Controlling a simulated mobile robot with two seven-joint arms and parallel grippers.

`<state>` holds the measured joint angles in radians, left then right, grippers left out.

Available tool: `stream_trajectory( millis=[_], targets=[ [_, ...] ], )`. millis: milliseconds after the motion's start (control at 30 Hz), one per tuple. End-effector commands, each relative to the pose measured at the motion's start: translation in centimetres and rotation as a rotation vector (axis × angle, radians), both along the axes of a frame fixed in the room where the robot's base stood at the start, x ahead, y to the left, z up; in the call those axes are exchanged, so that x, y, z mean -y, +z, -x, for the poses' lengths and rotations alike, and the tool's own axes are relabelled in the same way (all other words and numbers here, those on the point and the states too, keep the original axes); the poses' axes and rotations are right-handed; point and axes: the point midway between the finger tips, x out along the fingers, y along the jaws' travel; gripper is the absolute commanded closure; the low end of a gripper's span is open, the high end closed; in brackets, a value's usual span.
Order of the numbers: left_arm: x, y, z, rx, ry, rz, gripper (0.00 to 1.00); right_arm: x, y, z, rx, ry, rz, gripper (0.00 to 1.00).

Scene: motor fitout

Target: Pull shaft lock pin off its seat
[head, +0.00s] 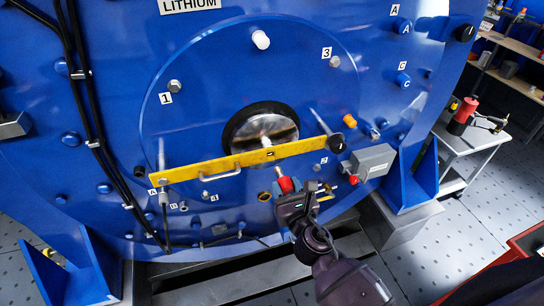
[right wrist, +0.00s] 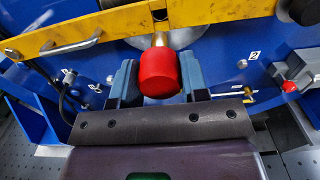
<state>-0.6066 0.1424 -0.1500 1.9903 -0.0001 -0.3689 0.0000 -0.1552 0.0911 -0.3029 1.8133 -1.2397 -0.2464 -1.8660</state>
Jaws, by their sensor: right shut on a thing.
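The shank points up at the yellow bar (head: 215,167) across the motor's blue end face. My right gripper (head: 291,190) is shut on the red knob, below the bar. In the right wrist view the knob (right wrist: 159,74) sits between the two blue-grey fingers, and the shank (right wrist: 158,39) meets the bar's lower edge in the picture. I cannot tell whether the shank is in its seat. The bright shaft end (head: 268,131) is behind the bar. My left gripper is out of view.
A grey box (head: 373,161) with a red button is right of my gripper. A black knob (head: 336,143) stands at the bar's right end. Black cables (head: 85,90) run down the left. A grey cart (head: 470,145) with a red tool stands at right.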

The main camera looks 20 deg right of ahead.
Motion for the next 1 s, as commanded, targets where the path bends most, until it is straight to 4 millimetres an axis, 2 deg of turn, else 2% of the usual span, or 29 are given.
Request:
stream_trajectory(
  millis=[433,1000],
  targets=[
    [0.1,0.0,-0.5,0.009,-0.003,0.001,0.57,0.1,0.0,3.7,0.0,0.0,0.0,0.97],
    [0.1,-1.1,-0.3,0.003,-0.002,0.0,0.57,0.3,-0.1,8.3,0.0,0.0,-0.001,0.97]
  ],
)
